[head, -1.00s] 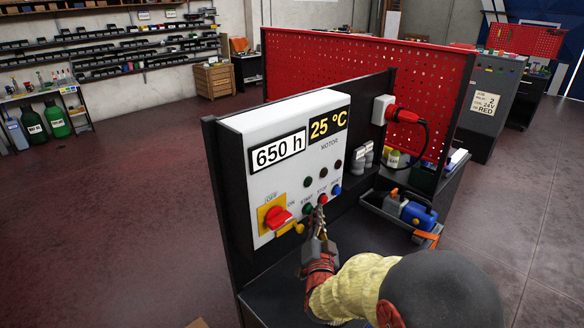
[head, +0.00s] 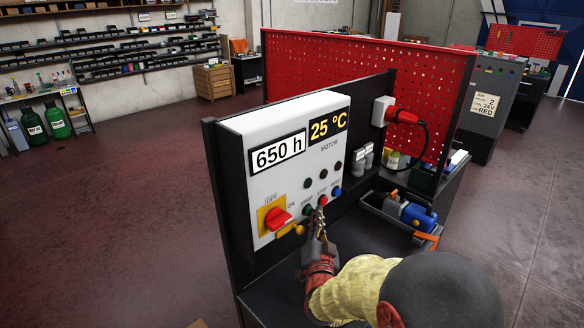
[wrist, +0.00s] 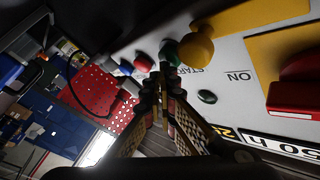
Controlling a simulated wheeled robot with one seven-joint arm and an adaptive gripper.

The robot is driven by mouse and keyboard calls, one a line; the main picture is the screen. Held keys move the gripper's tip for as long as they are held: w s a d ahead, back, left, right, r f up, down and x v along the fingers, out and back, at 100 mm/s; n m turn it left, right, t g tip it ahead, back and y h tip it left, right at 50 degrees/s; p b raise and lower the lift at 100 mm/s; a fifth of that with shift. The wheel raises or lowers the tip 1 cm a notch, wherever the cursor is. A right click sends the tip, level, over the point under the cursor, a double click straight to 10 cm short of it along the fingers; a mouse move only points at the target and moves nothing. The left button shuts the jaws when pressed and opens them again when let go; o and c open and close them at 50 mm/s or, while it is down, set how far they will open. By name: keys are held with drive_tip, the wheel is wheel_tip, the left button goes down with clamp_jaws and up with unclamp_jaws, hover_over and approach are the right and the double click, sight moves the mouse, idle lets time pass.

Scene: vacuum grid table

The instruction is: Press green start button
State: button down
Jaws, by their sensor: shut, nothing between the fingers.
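The green start button (head: 308,210) is on the front of a white control panel (head: 283,180), left of the red stop button (head: 323,200) and the blue button (head: 337,191). My gripper (head: 319,212) is shut and empty, with its tips close to the panel beside the green and red buttons. In the wrist view the tips (wrist: 163,72) point at the green button (wrist: 170,52), and the red button (wrist: 144,63) is just left of them. I cannot tell whether the tips touch the green button.
A yellow knob (head: 298,229) sticks out below left of the green button, also close by in the wrist view (wrist: 197,48). A red rotary switch (head: 276,217) is farther left. A toolbox with a blue item (head: 418,215) stands right of the panel.

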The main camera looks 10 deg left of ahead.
drive_tip(key=shift+w+a, duration=0.1)
drive_tip(key=shift+a, duration=0.05)
drive_tip(key=shift+w+a+b, duration=0.15)
drive_tip(key=shift+a+b, duration=0.05)
drive_tip(key=shift+b, duration=0.35)
drive_tip(key=shift+d, duration=0.1)
drive_tip(key=shift+s+d+b, duration=0.2)
drive_tip(key=shift+s+b, duration=0.05)
drive_tip(key=shift+b, duration=0.1)
idle(0.3)
drive_tip(key=s+d+b, duration=0.2)
drive_tip(key=s+d, duration=0.1)
drive_tip(key=d, duration=0.1)
drive_tip(key=shift+s+d, duration=0.35)
drive_tip(key=shift+d, duration=0.05)
drive_tip(key=shift+r, duration=0.15)
idle(0.5)
